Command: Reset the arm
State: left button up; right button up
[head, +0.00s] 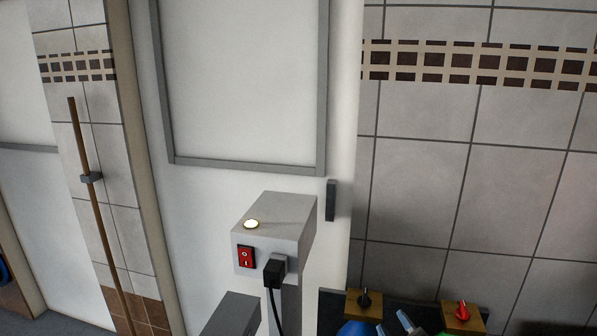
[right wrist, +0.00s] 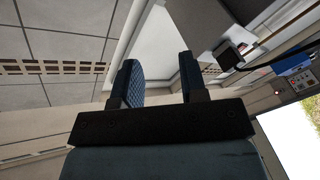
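In the right wrist view my right gripper (right wrist: 157,72) has its two dark, padded fingers well apart, with nothing between them. I cannot clearly make out either gripper in the head view. My left gripper does not show. A grey box (head: 270,222) stands at the lower middle of the head view, with a lit round button (head: 251,224) on top and a red switch (head: 245,257) on its front. A black plug (head: 273,272) with a cord sits at the socket on the box's front. In the right wrist view a dark block-shaped thing (right wrist: 230,57) lies beyond the right finger.
A black panel edge with wooden blocks, a black knob (head: 364,299) and a red knob (head: 462,312), is at the lower right. Partly visible blue shapes (head: 358,328) lie there. A wooden pole (head: 95,200) stands at the left. Tiled wall (head: 420,180) fills the right.

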jog(key=s+d+f+m+g+h, duration=0.2)
jog(key=s+d+f+m+g, duration=0.15)
jog(key=s, duration=0.25)
jog(key=s+d+f+m+g+h, duration=0.25)
jog(key=s+f+g, duration=0.2)
jog(key=s, duration=0.25)
jog(key=s+d+f+m+g+y, duration=0.1)
jog(key=s+f+g, duration=0.15)
jog(key=s, duration=0.55)
jog(key=s+d+f+m+g+y, duration=0.15)
jog(key=s+g, duration=0.25)
jog(key=s, duration=0.4)
jog(key=w+a+f+n+t+y+p, duration=0.1)
jog(key=w+a+f+t+p, duration=0.2)
jog(key=p, duration=0.8)
jog(key=shift+w+a+f+t+y, duration=0.15)
jog(key=shift+w+a+t+y, duration=0.25)
jog(key=shift+w+a+t, duration=1.3)
jog(key=shift+s+a+n+t, duration=0.25)
jog(key=shift+s+a, duration=0.15)
jog(key=shift+a, duration=0.15)
